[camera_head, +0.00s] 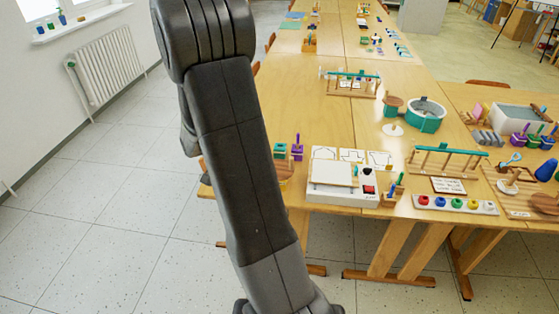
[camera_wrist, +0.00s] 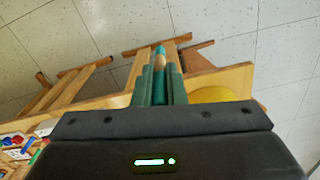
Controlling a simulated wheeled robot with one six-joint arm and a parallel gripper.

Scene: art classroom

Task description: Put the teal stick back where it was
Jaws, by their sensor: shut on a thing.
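My gripper (camera_wrist: 161,72) shows in the wrist view, its fingers shut on the teal stick (camera_wrist: 160,50). The stick has a teal end and a pale wood-coloured band, and it points away from the wrist between the fingers. Its lower part is hidden by the gripper. In the head view my arm runs down the middle, and the gripper and the stick are out of sight.
The near table (camera_head: 340,125) holds a white box with a red switch (camera_head: 342,182), a strip of coloured knobs (camera_head: 455,204), a round teal tub (camera_head: 425,115) and another rack (camera_head: 350,82). The wrist view shows the table edge and wooden legs over a tiled floor. Floor at left is clear.

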